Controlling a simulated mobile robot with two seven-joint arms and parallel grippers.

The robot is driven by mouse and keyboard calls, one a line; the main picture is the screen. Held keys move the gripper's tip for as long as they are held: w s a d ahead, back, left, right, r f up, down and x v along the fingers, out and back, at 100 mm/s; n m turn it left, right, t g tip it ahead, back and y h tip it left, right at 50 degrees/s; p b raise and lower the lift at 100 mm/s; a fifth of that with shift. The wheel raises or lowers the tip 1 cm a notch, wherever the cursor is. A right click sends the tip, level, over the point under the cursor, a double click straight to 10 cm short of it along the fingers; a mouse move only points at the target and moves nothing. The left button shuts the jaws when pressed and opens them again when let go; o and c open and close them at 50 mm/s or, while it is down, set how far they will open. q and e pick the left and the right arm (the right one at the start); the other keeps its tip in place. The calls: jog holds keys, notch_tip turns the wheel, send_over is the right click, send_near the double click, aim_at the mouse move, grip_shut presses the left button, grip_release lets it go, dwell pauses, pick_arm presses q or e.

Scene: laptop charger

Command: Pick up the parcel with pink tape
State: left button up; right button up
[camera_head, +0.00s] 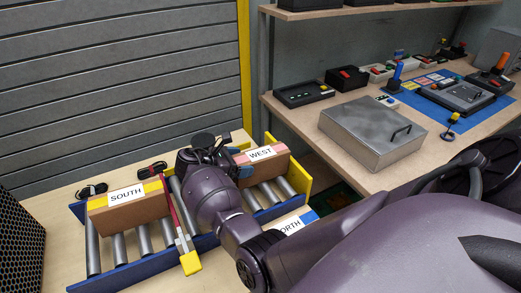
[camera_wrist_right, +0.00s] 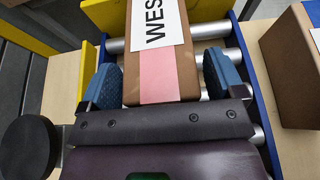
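The parcel with pink tape, a brown box labelled WEST (camera_head: 262,153), lies on the rollers at the right end of the conveyor. In the right wrist view its pink tape (camera_wrist_right: 164,75) runs along the top below the white label. My right gripper (camera_wrist_right: 162,78) is open, with one blue fingertip on each side of the parcel's near end. The right finger appears slightly apart from the box; I cannot tell whether the left one touches. In the head view my right wrist and gripper (camera_head: 205,155) hide the left part of this parcel. My left gripper is not in view.
The SOUTH parcel (camera_head: 126,205) with yellow tape lies on the left rollers, beside a red and yellow bar (camera_head: 189,258). A NORTH label (camera_head: 290,225) shows partly behind my arm. A metal case (camera_head: 372,132) stands on the right bench. A yellow end wall (camera_head: 290,180) borders the conveyor.

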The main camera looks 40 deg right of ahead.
jog(key=c, duration=1)
jog(key=shift+c, duration=0.6)
jog(key=shift+r, duration=0.15)
